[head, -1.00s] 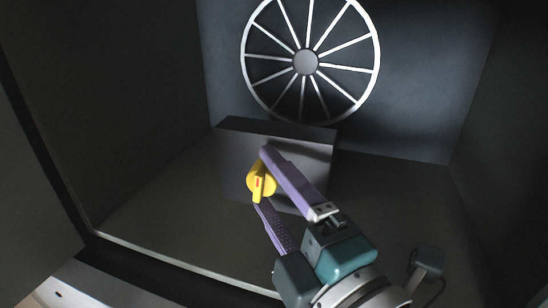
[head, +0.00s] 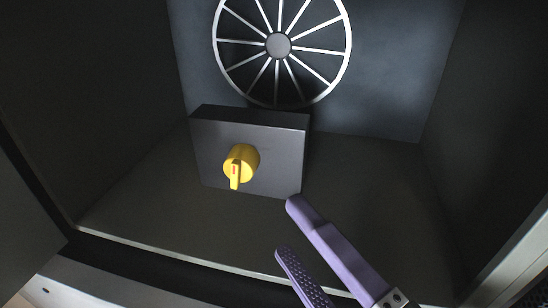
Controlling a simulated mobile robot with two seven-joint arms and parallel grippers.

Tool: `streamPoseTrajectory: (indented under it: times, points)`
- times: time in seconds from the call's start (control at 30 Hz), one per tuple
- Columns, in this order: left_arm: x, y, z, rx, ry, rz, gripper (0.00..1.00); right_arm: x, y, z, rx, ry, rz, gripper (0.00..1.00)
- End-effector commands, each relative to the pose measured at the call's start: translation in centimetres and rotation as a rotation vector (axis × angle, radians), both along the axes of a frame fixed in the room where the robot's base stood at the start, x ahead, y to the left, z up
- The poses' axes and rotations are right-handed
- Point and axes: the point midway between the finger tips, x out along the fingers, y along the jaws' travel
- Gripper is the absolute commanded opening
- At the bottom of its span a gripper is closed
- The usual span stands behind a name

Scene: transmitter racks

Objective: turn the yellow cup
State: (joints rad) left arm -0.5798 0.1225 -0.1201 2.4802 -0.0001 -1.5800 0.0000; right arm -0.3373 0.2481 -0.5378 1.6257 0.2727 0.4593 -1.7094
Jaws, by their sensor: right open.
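The yellow cup (head: 241,164) is a round yellow knob-like piece on the front face of a dark grey box (head: 270,162) inside the rack. My right gripper (head: 285,226) is at the lower right, with two long purple fingers spread apart. It is open and empty, and its fingertips are apart from the yellow cup, to its lower right. My left gripper is not in view.
A spoked fan guard (head: 278,44) is on the rack's back wall above the box. Dark walls close in on left and right. The rack floor (head: 380,200) right of the box is clear. A pale front edge (head: 180,258) crosses the bottom.

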Motion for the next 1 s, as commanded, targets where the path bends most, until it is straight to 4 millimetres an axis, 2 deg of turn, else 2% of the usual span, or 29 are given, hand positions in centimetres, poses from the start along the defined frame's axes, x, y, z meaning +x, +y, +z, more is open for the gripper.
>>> streamPoseTrajectory:
  times: [0.27, 0.43, 0.57, 0.7, 0.8, 1.0]
  points:
    - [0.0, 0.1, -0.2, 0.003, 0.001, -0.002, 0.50, 0.2, 0.3, 0.1, -0.007, 0.000, 0.020, 0.75]
    - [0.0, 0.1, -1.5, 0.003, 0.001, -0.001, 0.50, 0.8, 2.7, 0.6, -0.091, 0.016, 0.167, 0.75]
    - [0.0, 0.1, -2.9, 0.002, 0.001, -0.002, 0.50, 1.5, 3.8, 1.0, -0.241, 0.055, 0.258, 0.75]
    - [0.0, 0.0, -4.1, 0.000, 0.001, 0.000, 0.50, 2.5, 2.5, 1.9, -0.385, 0.089, 0.219, 0.75]
    - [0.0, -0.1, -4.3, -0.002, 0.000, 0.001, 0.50, 3.0, 1.4, 2.6, -0.425, 0.100, 0.170, 0.75]
    - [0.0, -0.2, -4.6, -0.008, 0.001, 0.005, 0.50, 4.2, 1.3, 2.9, -0.439, 0.106, 0.133, 0.75]
